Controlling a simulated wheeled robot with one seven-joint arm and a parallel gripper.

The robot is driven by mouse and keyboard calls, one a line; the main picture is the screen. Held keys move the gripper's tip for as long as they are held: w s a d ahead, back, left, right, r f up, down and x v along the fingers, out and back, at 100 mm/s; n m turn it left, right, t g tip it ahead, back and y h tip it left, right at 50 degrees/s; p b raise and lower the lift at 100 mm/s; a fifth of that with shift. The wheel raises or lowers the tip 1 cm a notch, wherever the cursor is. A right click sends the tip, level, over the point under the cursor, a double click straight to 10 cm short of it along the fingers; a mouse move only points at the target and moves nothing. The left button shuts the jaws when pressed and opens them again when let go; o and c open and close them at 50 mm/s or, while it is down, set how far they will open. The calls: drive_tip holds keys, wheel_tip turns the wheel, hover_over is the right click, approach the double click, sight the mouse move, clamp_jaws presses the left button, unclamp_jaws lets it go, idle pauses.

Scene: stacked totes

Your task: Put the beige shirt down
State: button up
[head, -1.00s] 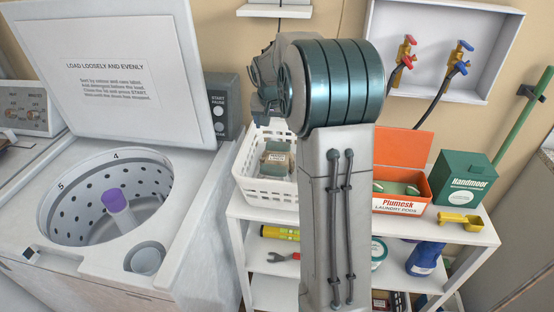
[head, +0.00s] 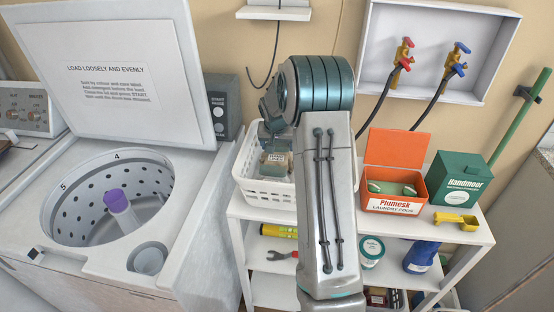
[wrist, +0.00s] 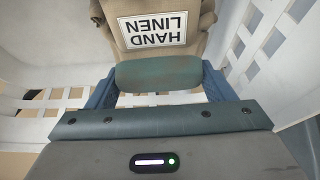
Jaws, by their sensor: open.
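In the white basket (head: 262,193), a beige fabric item (wrist: 205,42) carries a white label reading HAND LINEN, upside down in the wrist view. It also shows in the head view (head: 275,170). I cannot tell if it is the beige shirt; no other beige garment is visible. A grey-green roll-shaped part (wrist: 158,74) lies against its near side. My gripper (wrist: 160,78) is open, with its two blue fingers on either side of the green part. I cannot tell whether they touch it. In the head view my gripper (head: 272,128) is over the basket.
The basket stands on a white shelf (head: 470,232). An orange Plumesk box (head: 394,206), a green Handmoor box (head: 462,180) and a yellow scoop (head: 455,222) stand to its right. The open washer (head: 75,265) is to the left. Taps (head: 403,55) are on the wall behind.

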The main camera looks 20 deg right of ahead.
drive_tip(key=c, duration=1.6)
drive_tip(key=shift+r, duration=0.1)
